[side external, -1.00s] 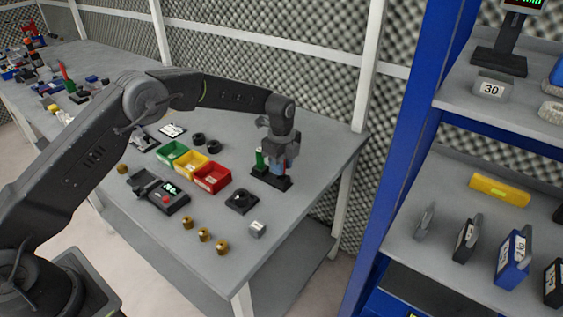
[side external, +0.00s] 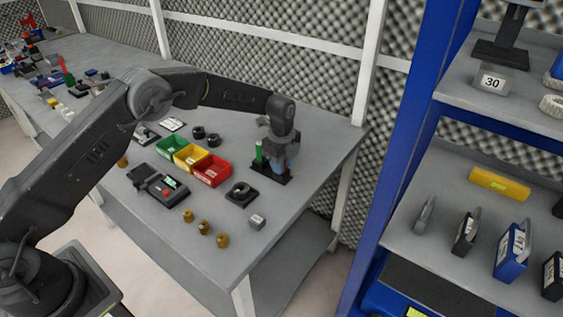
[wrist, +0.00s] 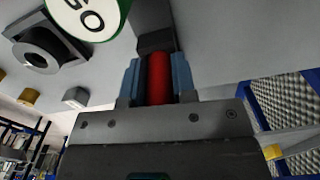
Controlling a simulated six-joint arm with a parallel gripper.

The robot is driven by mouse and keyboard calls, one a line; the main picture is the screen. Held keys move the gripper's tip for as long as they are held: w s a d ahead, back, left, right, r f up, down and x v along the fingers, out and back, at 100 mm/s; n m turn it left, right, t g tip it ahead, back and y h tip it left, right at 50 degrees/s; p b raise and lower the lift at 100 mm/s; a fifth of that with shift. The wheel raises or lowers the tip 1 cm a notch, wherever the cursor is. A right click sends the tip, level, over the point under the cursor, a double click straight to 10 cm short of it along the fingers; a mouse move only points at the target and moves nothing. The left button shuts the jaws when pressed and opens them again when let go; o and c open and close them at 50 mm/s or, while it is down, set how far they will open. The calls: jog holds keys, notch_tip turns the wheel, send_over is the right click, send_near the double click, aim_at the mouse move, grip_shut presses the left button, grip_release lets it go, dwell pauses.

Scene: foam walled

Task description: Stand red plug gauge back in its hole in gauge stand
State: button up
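The red plug gauge (wrist: 159,78) stands between the blue fingertips of my gripper (wrist: 159,82) in the wrist view, with a pad against each side. In the side view my gripper (side external: 279,166) points down over the right part of the black gauge stand (side external: 266,176) and mostly hides the red gauge. The stand also shows beyond the red gauge in the wrist view (wrist: 153,35). A green gauge (side external: 259,152) stands upright at the stand's left; its white, marked top (wrist: 90,16) is at the wrist view's upper left. Whether the red gauge's lower end is inside the hole is hidden.
Red (side external: 211,170), yellow (side external: 189,156) and green (side external: 171,146) bins stand left of the stand. A black ring fixture (side external: 241,194), a grey block (side external: 257,222) and several brass pieces (side external: 204,228) lie nearer the front. A blue shelf rack (side external: 415,130) stands at the right.

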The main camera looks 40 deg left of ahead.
jog(key=o, duration=0.5)
jog(key=shift+o, duration=0.2)
notch_tip(320, 180, up, 14)
jog(key=shift+f, duration=0.15)
